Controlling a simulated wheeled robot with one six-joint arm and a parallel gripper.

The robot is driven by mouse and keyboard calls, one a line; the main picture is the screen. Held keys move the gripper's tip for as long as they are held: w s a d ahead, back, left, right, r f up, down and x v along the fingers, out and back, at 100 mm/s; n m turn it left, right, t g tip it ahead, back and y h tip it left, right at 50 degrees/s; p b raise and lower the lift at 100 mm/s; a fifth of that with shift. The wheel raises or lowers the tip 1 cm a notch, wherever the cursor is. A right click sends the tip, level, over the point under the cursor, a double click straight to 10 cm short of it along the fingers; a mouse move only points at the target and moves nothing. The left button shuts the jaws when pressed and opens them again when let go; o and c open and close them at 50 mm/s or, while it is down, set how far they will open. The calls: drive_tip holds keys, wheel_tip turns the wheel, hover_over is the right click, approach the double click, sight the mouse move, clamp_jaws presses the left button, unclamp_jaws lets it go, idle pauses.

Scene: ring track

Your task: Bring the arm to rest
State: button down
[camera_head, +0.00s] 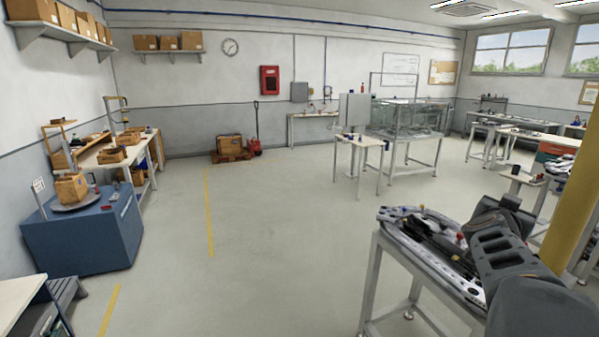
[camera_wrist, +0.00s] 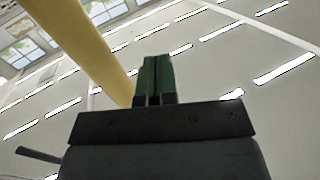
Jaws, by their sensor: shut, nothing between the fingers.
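My arm's dark grey links fill the lower right of the head view, folded above and beside a metal-legged table (camera_head: 376,280). My gripper (camera_wrist: 156,62) shows in the wrist view, with its green fingers together and nothing between them. It points up toward the ceiling and its light strips. In the head view I cannot make out the gripper's fingertips.
The table carries a grey curved track (camera_head: 405,222). A yellow post (camera_head: 577,190) stands close by at the right; a yellow post (camera_wrist: 85,45) also crosses the wrist view. A blue cabinet (camera_head: 85,240) is at the left. The middle floor is clear.

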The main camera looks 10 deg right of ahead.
drive_tip(key=a+f+n+y, duration=0.3)
drive_tip(key=a+f+y, duration=0.35)
drive_tip(key=a, duration=0.35)
drive_tip(key=a+f+n+y, duration=0.3)
drive_tip(key=a+f+y, duration=0.3)
drive_tip(key=a+f, duration=0.3)
drive_tip(key=s+a+f+n+g+y, duration=0.1)
drive_tip(key=s+a+f+n+g, duration=0.1)
drive_tip(key=s+a, duration=0.3)
drive_tip(key=s+a+f+n+g+y, duration=0.1)
drive_tip(key=s+a+f+n+g, duration=0.1)
drive_tip(key=a, duration=0.8)
drive_tip(key=shift+s+a+f+n+g+b, duration=0.15)
drive_tip(key=shift+s+a+n+g+b, duration=0.25)
drive_tip(key=shift+s+n, duration=1.15)
drive_tip(key=shift+s+d+m, duration=0.15)
drive_tip(key=shift+s+m, duration=0.15)
drive_tip(key=shift+m, duration=0.05)
